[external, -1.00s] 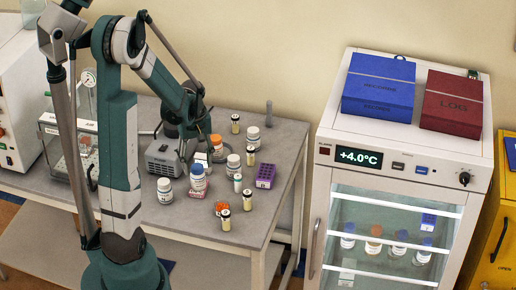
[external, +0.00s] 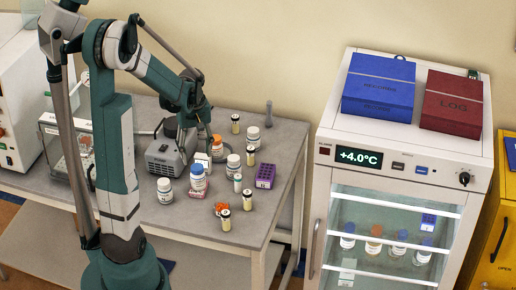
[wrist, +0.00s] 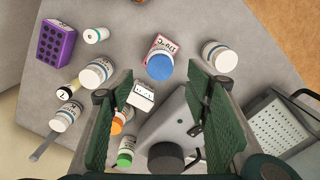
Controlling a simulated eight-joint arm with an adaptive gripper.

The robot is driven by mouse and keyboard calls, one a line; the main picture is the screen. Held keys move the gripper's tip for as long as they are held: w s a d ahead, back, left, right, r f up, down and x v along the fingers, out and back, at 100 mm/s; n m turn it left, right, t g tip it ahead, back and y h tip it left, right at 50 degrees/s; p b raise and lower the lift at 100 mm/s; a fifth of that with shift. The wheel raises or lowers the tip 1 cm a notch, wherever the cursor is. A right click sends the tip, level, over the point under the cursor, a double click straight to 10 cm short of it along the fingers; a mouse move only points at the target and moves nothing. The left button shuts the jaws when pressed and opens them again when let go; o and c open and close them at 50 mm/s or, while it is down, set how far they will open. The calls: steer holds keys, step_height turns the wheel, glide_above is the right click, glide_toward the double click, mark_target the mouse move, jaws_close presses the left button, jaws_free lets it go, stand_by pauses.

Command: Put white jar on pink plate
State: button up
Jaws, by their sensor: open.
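Three white jars show in the external view: one at the front left of the bench (external: 166,190), one near its middle (external: 233,167) and one at the back (external: 252,136). In the wrist view they are at right (wrist: 220,57), at left of centre (wrist: 97,72) and at lower left (wrist: 65,116). I cannot tell which is the task's jar. My gripper (wrist: 163,85) is open and empty. A white box (wrist: 140,95) and a grey device show between its fingers. The fingers touch no jar that I can see.
A purple rack (external: 265,175), several small vials and an orange-capped bottle (external: 216,143) crowd the bench. The grey device (external: 165,158) sits at left.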

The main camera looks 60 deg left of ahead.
stand_by(0.4)
steer(key=w+d+r+m+t, duration=0.1)
steer(key=w+d+r+m, duration=0.1)
steer(key=d+r, duration=0.35)
steer(key=w+d+r+m+t+y, duration=0.1)
steer(key=d+r+m, duration=0.15)
steer(key=d, duration=0.55)
steer(key=w+d+r+m+t, duration=0.1)
steer(key=w+d+r+m, duration=0.15)
steer(key=d, duration=0.35)
steer(key=s+d+r+m+t, duration=0.1)
steer(key=s+d+r+m, duration=0.1)
steer(key=d, duration=0.4)
steer(key=s+d+r+m+t, duration=0.1)
steer(key=s+d+m, duration=0.1)
steer(key=d+m, duration=0.2)
steer(key=s+d+r+m+t+h, duration=0.1)
steer(key=s+d+r+m+t, duration=0.1)
steer(key=d, duration=0.8)
steer(key=shift+d+r+m, duration=0.15)
steer(key=shift+r+m, duration=0.2)
steer(key=shift+m, duration=0.25)
stand_by(3.0)
